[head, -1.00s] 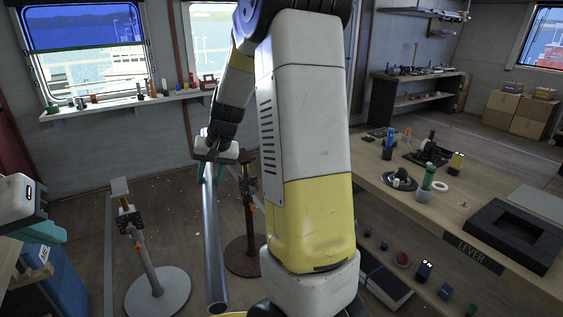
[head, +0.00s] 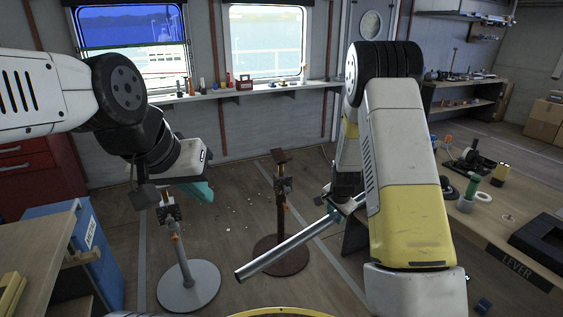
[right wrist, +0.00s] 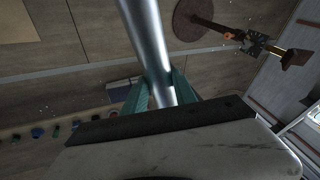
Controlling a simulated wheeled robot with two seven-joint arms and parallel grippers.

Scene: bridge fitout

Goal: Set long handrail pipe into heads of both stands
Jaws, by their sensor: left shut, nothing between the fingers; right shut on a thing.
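The long grey handrail pipe (head: 290,244) is held by my right gripper (head: 343,205) near its far end, and its near end points down-left in the head view. The pipe also runs between the teal fingers (right wrist: 163,92) in the right wrist view. The grey stand (head: 176,245) stands upright on a round base at the left. The dark brown stand (head: 281,208) stands behind the pipe; it also shows in the right wrist view (right wrist: 225,32). Both heads are empty.
A workbench (head: 520,211) with small parts and a lever box is on the right. A blue cabinet (head: 85,245) and a wooden table (head: 35,232) are at the left. A shelf (head: 250,91) with small items runs under the windows. The floor between the stands is clear.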

